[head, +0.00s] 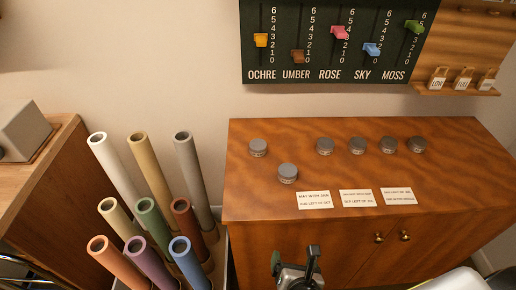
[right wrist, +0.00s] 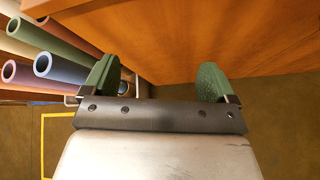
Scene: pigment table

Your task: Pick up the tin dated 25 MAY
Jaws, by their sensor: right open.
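Several small grey round tins stand on the wooden cabinet top (head: 255,200). One tin (head: 258,148) is at the back left, and one (head: 287,173) stands nearer the front. A row to the right holds a tin (head: 325,146), a second (head: 357,146), a third (head: 388,144) and a last one (head: 417,145). Their date labels are too small to read, so I cannot tell which is 25 MAY. My right gripper (head: 295,258) is open and empty in front of the cabinet's front edge. Its green-padded fingers show apart in the right wrist view (right wrist: 158,77). My left gripper is not in view.
Three white cards (head: 314,200) lie along the cabinet's front edge; one mentions MAY and JAN. A rack of coloured tubes (head: 150,215) stands left of the cabinet. A dark slider board (head: 335,45) and a shelf with tags (head: 455,90) hang above.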

